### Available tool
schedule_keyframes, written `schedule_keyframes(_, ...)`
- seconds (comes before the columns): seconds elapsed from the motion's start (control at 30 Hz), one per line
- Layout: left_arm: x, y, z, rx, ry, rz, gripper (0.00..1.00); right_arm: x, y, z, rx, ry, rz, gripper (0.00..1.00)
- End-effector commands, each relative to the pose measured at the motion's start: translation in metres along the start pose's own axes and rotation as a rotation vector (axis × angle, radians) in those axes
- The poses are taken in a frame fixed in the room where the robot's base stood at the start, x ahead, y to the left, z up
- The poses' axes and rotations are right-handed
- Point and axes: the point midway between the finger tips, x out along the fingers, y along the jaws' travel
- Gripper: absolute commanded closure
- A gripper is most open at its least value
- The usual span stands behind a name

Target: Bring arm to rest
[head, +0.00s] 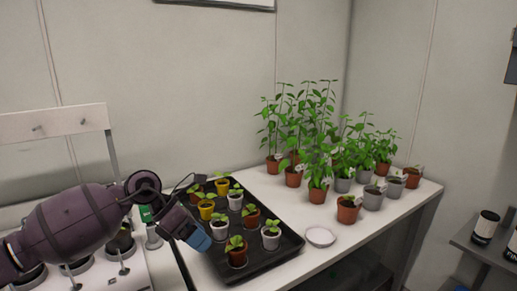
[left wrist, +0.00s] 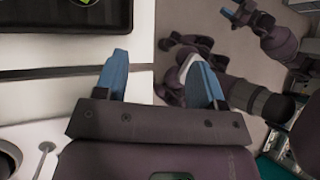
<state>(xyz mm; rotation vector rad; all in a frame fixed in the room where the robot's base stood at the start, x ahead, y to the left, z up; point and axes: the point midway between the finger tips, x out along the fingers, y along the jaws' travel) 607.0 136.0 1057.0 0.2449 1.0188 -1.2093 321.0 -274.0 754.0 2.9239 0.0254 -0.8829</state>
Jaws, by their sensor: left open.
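My left arm comes in from the left in the head view, with my left gripper (head: 197,240) over the near left edge of the black seedling tray (head: 262,264). In the left wrist view the two blue fingers of my left gripper (left wrist: 162,82) stand well apart with nothing between them. Below them are the white table edge and the floor.
Small potted seedlings stand in the tray. Several taller plants (head: 318,130) fill the back of the white table (head: 400,215). A white dish (head: 320,236) lies right of the tray. Dark containers (head: 485,228) stand on a shelf at right.

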Motion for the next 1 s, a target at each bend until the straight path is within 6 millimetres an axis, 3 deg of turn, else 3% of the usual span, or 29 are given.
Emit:
schedule_keyframes(0.03,0.017,-0.015,0.003,-0.030,-0.092,-0.063,0.37,-0.001,0.000,0.000,0.000,-0.001,0.000,0.36)
schedule_keyframes(0.1,0.031,-0.033,0.011,-0.081,-0.226,-0.137,0.37,-0.002,0.000,0.002,0.000,-0.004,0.001,0.36)
schedule_keyframes(0.23,0.043,-0.061,0.025,-0.210,-0.475,-0.265,0.37,-0.003,0.001,0.004,0.000,-0.008,0.002,0.36)
schedule_keyframes(0.4,0.040,-0.082,0.035,-0.436,-0.789,-0.407,0.37,-0.005,0.002,0.008,-0.001,-0.015,0.003,0.36)
schedule_keyframes(0.57,0.024,-0.083,0.031,-0.704,-1.070,-0.505,0.37,-0.007,0.003,0.011,-0.004,-0.022,0.004,0.36)
schedule_keyframes(0.77,0.003,-0.065,-0.001,-1.099,-1.385,-0.574,0.37,-0.007,0.003,0.011,-0.005,-0.022,0.004,0.36)
schedule_keyframes(1.0,-0.007,-0.039,-0.080,-1.644,-1.695,-0.563,0.37,-0.004,0.003,0.007,-0.006,-0.014,0.002,0.36)
